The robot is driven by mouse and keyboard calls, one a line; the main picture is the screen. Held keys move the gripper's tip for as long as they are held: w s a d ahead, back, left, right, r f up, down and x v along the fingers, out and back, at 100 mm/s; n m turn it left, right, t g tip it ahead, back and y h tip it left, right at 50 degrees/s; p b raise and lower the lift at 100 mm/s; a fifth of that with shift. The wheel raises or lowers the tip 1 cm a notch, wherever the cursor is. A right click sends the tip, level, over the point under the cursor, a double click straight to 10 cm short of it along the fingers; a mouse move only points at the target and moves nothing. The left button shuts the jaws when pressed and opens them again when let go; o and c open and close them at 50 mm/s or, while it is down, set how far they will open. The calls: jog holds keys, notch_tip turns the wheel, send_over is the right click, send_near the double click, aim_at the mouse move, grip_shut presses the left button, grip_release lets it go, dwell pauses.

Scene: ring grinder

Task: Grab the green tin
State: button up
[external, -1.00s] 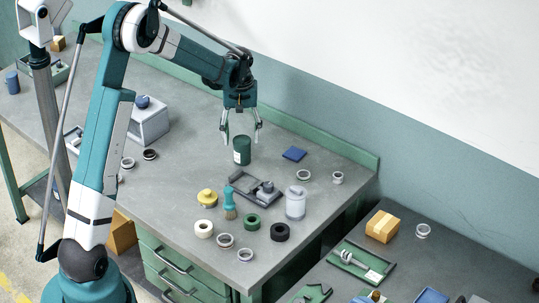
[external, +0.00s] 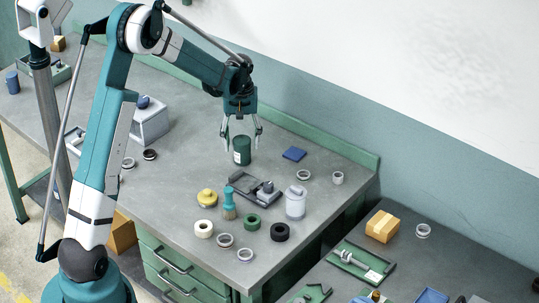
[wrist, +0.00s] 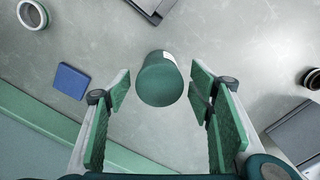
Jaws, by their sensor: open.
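The green tin (external: 242,151) is a dark green cylinder with a white label, standing upright on the grey workbench. It also shows in the wrist view (wrist: 160,82), seen from above, with a bit of white label at its far edge. My gripper (external: 241,136) is open and points down over the tin. In the wrist view my gripper (wrist: 160,100) has its green-padded fingers spread to either side of the tin, with a gap on both sides. I cannot tell exactly how far the fingertips reach down beside it.
A blue pad (external: 294,154) lies right of the tin. A dark tray with a grey device (external: 257,188), a blue-handled brush (external: 229,203), a grey canister (external: 295,202) and several rings stand nearer the front. The green back ledge (external: 315,145) runs behind. Bare bench surrounds the tin.

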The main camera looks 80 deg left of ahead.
aim_at(242, 152)
jog(key=shift+f, duration=0.1)
jog(key=shift+f, duration=2.5)
jog(key=c, duration=1.1)
jog(key=shift+o, duration=0.2)
jog(key=shift+r, duration=0.15)
jog(key=shift+r, duration=4.9)
